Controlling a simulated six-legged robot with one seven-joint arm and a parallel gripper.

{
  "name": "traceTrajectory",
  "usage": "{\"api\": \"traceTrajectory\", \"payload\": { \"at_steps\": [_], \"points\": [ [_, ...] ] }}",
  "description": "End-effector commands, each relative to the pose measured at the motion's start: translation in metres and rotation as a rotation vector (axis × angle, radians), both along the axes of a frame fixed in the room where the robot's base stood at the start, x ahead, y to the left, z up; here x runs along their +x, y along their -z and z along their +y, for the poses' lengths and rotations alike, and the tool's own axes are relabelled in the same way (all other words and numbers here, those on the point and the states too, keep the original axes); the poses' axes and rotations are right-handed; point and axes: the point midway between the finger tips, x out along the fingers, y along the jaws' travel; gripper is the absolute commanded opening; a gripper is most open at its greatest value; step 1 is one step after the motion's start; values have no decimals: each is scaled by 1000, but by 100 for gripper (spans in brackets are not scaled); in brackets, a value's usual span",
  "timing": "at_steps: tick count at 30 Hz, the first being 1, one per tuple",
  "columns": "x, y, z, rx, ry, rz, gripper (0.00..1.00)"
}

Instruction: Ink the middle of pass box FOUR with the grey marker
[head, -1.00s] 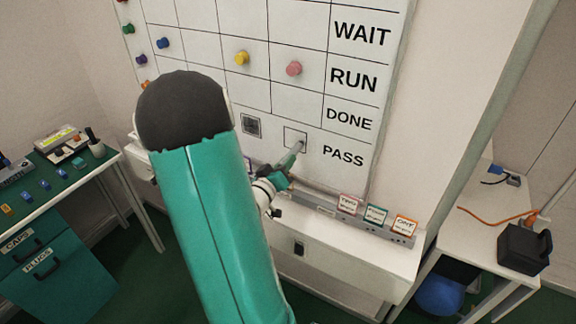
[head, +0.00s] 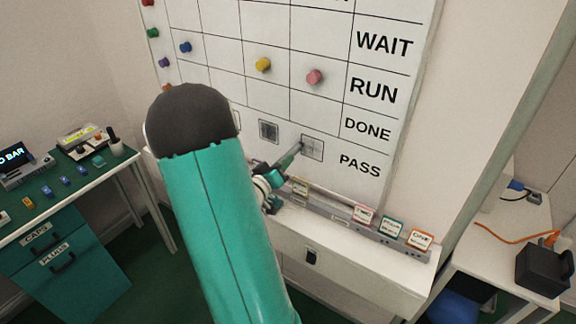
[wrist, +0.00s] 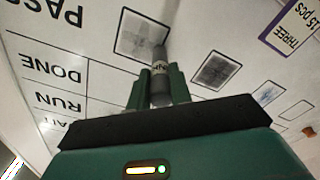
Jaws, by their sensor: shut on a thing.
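My gripper (head: 284,168) is shut on the grey marker (wrist: 160,84), which also shows in the head view (head: 291,155). The marker points at the whiteboard. Its tip overlaps the edge of the pass box nearest the word PASS (head: 314,148); I cannot tell whether it touches the board. That box also shows in the wrist view (wrist: 136,33) and carries light grey hatching across its middle. No number is readable on it. In the wrist view, my gripper (wrist: 158,72) has the marker upright between its fingers.
A darker inked box (head: 268,131) sits left of it, with a bluish-marked box (wrist: 267,93) beyond. A tray (head: 330,208) with cards runs under the board. Coloured magnets, such as a pink one (head: 314,77), sit above. A green bench (head: 60,190) stands left.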

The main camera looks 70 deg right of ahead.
Motion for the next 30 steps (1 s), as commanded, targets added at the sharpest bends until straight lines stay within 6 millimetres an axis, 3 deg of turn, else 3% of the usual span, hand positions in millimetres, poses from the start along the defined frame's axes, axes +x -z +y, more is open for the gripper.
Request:
{"api": "traceTrajectory", "payload": {
  "at_steps": [9, 21, 30],
  "points": [
    [-2, -10, 3, 1, 1, 0, 0],
    [-32, -9, 6, 0, 1, 1, 0],
    [-44, -10, 8, 0, 1, 0, 0]
  ]
}}
